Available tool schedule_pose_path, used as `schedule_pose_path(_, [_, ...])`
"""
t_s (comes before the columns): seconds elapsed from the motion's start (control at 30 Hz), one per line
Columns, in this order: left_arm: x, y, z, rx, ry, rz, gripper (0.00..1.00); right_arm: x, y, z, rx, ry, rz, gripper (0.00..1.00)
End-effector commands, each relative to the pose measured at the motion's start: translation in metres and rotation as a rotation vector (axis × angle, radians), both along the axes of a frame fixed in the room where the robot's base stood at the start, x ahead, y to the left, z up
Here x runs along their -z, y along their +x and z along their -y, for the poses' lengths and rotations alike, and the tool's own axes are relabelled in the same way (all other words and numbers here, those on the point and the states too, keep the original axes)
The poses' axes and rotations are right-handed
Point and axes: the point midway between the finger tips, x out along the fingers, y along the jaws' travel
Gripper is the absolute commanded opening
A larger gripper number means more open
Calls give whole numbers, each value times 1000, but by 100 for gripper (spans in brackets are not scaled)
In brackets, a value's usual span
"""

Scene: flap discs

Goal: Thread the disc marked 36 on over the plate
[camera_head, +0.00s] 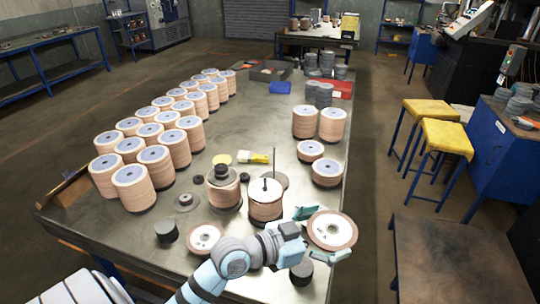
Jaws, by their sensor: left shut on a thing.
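My left gripper (328,233) reaches in from the bottom and is shut on a flap disc (344,238) with a brown rim and pale face, near the table's front right. One teal finger is at its upper left, the other below it. Any number on it is too small to read. A grey round plate (281,182) with a thin upright rod lies left of and beyond the held disc. In front of it a stack of discs (266,210) has a short dark post on top. Another flap disc (207,238) lies left of my gripper.
Rows of tall disc stacks (132,188) fill the table's left. Shorter stacks (326,173) stand at the right edge. A dark-topped stack (223,187), black cylinders (166,230) and a yellow-and-white tube (253,158) are near the middle. Yellow stools (446,137) stand right of the table.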

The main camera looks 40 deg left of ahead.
Motion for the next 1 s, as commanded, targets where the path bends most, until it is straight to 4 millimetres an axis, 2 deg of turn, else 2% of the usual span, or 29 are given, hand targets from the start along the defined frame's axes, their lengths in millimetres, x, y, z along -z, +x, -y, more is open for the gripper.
schedule_pose_path(0.1, [5,38,-61,-240,3,2,62,-15,-2,-2,1,2,-2,100])
schedule_pose_path(0.17, [5,55,-97,-371,5,4,62,-21,-2,-2,1,3,-3,100])
schedule_pose_path(0.2, [4,65,-122,-454,7,5,62,-25,-2,-2,1,3,-3,100])
schedule_pose_path(0.3, [-4,82,-178,-630,6,6,62,-33,-2,-2,1,3,-2,100])
schedule_pose_path(0.43, [-16,93,-229,-768,3,6,62,-40,0,-2,1,3,0,100])
schedule_pose_path(0.53, [-21,96,-249,-817,2,4,62,-42,0,-2,1,2,0,100])
schedule_pose_path(0.67, [-16,96,-255,-834,-2,2,62,-39,0,-1,1,1,0,100])
schedule_pose_path(0.87, [9,96,-254,-832,-1,-1,62,-27,0,0,0,0,0,100])
schedule_pose_path(1.0, [31,96,-254,-831,-2,1,62,-6,0,1,-1,-2,0,100])
